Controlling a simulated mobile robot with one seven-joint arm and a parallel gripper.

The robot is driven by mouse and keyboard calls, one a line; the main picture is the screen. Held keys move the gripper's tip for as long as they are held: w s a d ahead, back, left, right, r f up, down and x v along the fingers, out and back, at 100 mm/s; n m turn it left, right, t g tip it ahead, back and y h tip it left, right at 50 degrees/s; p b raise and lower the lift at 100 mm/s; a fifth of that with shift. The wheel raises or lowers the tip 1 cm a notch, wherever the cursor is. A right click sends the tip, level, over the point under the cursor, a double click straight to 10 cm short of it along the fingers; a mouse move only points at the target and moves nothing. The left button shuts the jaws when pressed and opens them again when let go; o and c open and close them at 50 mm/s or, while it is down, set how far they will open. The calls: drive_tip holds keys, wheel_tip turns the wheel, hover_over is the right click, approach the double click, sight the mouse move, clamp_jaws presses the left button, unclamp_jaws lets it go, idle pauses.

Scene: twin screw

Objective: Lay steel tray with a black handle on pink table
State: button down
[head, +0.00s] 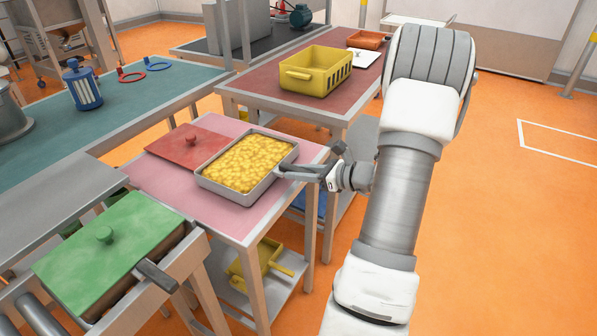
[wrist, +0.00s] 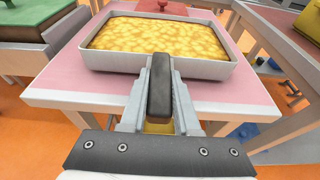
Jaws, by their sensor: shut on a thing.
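The steel tray (head: 236,190) with yellow chunky food in it is over the pink table (head: 167,190), near the table's right edge. It looks level and appears to rest on the tabletop or be very close to it; I cannot tell for sure. In the wrist view the tray (wrist: 160,67) is straight ahead over the pink tabletop (wrist: 70,85). My gripper (head: 305,172) is at the tray's right side. In the wrist view my gripper (wrist: 158,110) is shut on the tray's black handle (wrist: 159,85), whose near end lies between the fingers.
A red lid (head: 187,142) lies on the pink table behind the tray. A tray with a green lid (head: 110,245) stands at the front left. A yellow basket (head: 315,72) is on the dark red table behind. A yellow tray (head: 262,262) is on the lower shelf.

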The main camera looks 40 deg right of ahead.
drive_tip(key=shift+f, duration=0.25)
idle(0.3)
drive_tip(key=c, duration=0.7)
unclamp_jaws()
drive_tip(key=shift+o, duration=0.7)
drive_tip(key=shift+f, duration=0.1)
drive_tip(key=p+v, duration=0.1)
drive_tip(key=v, duration=1.6)
drive_tip(key=shift+s, duration=0.25)
drive_tip(key=shift+a, duration=0.1)
